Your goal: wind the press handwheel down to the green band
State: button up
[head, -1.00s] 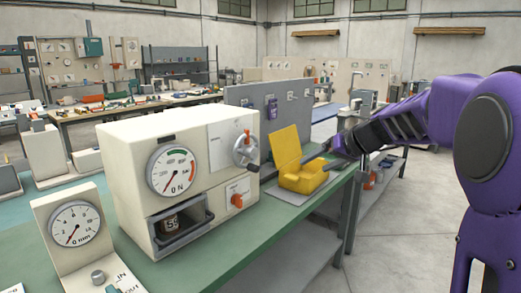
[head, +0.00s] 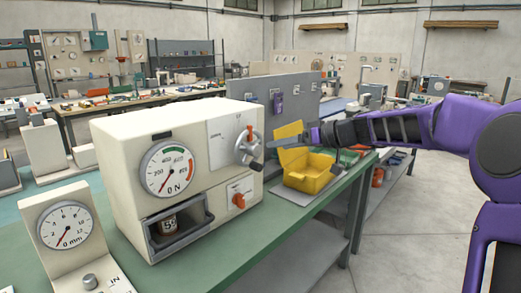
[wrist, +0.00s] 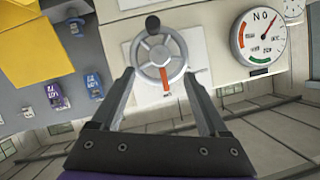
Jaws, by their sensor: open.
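The cream press has a grey handwheel (head: 248,149) with a dark crank knob at its lower right and an orange mark at its top. The press gauge (head: 168,170) has a green band at the top of its dial; its needle points low, near the 0. My gripper (head: 272,143) is open and empty, just right of the handwheel. In the wrist view my gripper (wrist: 160,76) points at the handwheel (wrist: 145,52), which shows between the fingertips. Contact cannot be told. The gauge (wrist: 258,38) appears upside down there.
An orange switch (head: 238,201) sits below the handwheel. An open yellow box (head: 308,172) stands right of the press, under my arm. A second dial (head: 64,226) stands at front left. A grey panel (head: 300,98) rises behind the bench.

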aim_at(258, 150)
jog(key=x, duration=0.8)
jog(key=shift+w+a+f, duration=0.15)
jog(key=shift+a, duration=0.05)
grip_shut()
jog(key=shift+g, duration=0.3)
